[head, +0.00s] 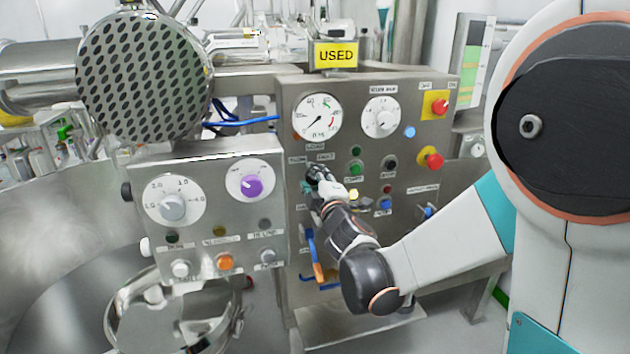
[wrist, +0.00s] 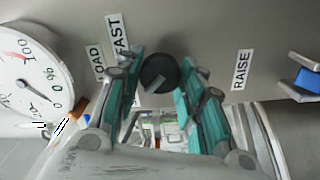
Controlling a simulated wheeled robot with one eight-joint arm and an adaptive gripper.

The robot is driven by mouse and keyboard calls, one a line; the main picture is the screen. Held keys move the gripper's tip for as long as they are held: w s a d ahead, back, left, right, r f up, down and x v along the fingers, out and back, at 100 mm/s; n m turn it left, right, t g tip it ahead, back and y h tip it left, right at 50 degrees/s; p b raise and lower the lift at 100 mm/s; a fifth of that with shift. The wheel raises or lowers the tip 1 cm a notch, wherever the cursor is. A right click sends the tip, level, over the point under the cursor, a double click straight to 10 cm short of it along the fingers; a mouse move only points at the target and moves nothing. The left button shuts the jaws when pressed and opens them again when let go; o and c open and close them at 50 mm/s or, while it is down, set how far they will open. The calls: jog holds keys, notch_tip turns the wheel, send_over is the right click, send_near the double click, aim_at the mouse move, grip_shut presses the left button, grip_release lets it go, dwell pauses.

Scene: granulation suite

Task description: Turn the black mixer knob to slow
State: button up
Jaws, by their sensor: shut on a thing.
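The black mixer knob (wrist: 159,71) sits on the grey metal panel in the wrist view, with a pale mark on its face. My gripper (wrist: 160,78) has its teal-padded fingers on either side of the knob and is shut on it. In the head view my gripper (head: 318,178) is at the control panel (head: 290,110), below the pressure gauge. There the knob is mostly hidden behind my fingers. I cannot read a slow label in either view.
A round gauge (head: 317,118) and a white dial (head: 381,117) are above my gripper. Red emergency buttons (head: 430,157) are to the right. A nearer box with a purple knob (head: 252,187) stands at left.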

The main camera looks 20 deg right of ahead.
dwell(0.5)
jog(key=o, duration=1.1)
jog(key=shift+c, duration=0.2)
jog(key=s, duration=1.2)
jog(key=shift+s+d, duration=0.1)
jog(key=shift+s, duration=0.05)
